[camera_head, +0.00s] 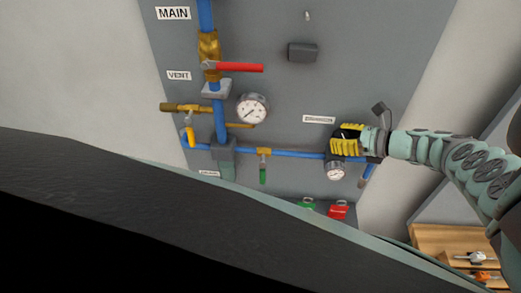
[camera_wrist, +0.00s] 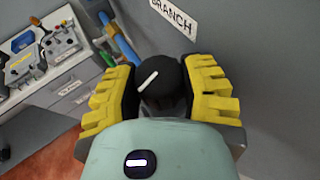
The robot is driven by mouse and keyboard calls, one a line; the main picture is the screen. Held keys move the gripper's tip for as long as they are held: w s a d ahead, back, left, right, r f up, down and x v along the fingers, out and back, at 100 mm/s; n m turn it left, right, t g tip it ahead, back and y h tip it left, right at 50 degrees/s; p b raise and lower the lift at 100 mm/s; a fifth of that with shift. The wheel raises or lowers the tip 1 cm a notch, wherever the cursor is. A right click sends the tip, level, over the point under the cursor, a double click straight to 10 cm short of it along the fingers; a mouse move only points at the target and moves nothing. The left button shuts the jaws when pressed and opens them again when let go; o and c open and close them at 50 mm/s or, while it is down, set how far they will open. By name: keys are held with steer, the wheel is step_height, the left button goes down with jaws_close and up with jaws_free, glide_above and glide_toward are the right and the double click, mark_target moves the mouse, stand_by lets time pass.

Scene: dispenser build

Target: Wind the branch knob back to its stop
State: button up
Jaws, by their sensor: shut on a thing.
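The branch knob (camera_wrist: 163,80) is round and black with a white line on its face; the line slants from lower left to upper right in the wrist view. My gripper (camera_wrist: 168,98) has yellow ribbed fingers, one on each side of the knob, and is shut on it. In the head view my gripper (camera_head: 347,142) is at the right end of the blue branch pipe, and its fingers hide most of the knob. The BRANCH label (camera_wrist: 173,13) is just above the knob. A gauge (camera_head: 336,170) hangs right below my gripper.
The grey panel (camera_head: 290,90) carries a red lever (camera_head: 235,67), a larger gauge (camera_head: 253,108) and a green-handled valve (camera_head: 263,172) left of my gripper. A grey box (camera_head: 302,53) sits higher up. Red and green tags (camera_head: 338,211) are below. Drawers with tools (camera_wrist: 60,50) show at left in the wrist view.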

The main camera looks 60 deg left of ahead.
steer(key=n+g+b, duration=0.1)
steer(key=b, duration=0.2)
steer(key=n+g+h+b, duration=0.1)
steer(key=b, duration=0.3)
steer(key=f+n+g+h+b, duration=0.1)
steer(key=b, duration=0.2)
steer(key=shift+a+n+g, duration=0.1)
steer(key=shift+n+g, duration=0.2)
steer(key=shift+n, duration=0.1)
steer(key=n+g+h+b, duration=0.1)
steer(key=b, duration=0.4)
steer(key=shift+r, duration=0.2)
steer(key=shift+n+g+b, duration=0.3)
steer(key=shift+b, duration=0.05)
steer(key=shift+r+h+b, duration=0.3)
steer(key=shift+h+b, duration=0.1)
steer(key=shift+b, duration=0.05)
steer(key=o, duration=1.2)
